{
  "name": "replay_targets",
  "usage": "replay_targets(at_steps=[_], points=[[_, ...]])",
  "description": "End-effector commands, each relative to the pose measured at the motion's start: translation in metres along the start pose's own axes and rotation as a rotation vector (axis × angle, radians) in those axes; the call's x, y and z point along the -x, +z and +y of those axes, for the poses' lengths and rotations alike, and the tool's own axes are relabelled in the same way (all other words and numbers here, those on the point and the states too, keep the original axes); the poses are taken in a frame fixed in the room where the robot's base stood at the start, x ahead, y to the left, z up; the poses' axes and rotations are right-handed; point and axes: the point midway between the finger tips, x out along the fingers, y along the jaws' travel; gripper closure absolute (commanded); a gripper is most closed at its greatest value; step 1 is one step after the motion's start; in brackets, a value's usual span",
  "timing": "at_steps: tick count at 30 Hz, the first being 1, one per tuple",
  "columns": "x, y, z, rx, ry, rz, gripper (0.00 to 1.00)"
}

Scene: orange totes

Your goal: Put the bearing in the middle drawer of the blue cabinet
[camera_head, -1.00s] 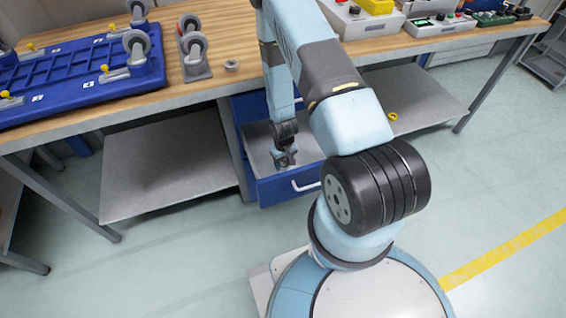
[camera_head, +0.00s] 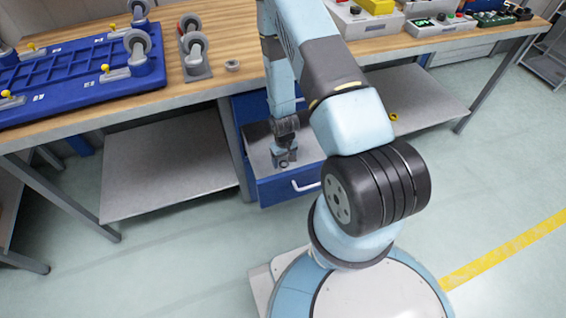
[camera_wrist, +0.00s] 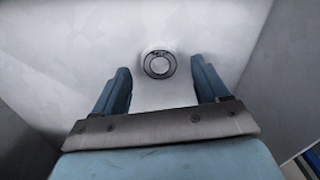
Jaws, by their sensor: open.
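The blue cabinet stands under the workbench with a drawer (camera_head: 262,150) pulled out, its blue front and pale handle facing me. I cannot tell from this view which level the drawer is. My gripper (camera_head: 285,160) is over the drawer, pointing down. In the wrist view my gripper (camera_wrist: 161,77) has its two blue fingers spread apart. The bearing (camera_wrist: 159,64), a small round grey ring, lies on the pale drawer floor between and just past the fingertips, with gaps on both sides. Grey drawer walls rise on either side.
A small grey ring (camera_head: 232,65) lies on the wooden workbench (camera_head: 200,85). A blue tray (camera_head: 75,75) with casters and a grey caster stand (camera_head: 195,60) are at the left. A yellow ring (camera_head: 393,117) lies on the right lower shelf (camera_head: 425,95).

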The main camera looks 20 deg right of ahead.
Motion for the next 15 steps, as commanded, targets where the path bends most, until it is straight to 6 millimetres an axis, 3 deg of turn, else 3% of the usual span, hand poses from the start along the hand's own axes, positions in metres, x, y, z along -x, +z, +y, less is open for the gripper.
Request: replay_targets(at_steps=[15], points=[[0.076, 0.000, 0.000, 0.000, 0.000, 0.002, 0.26]])
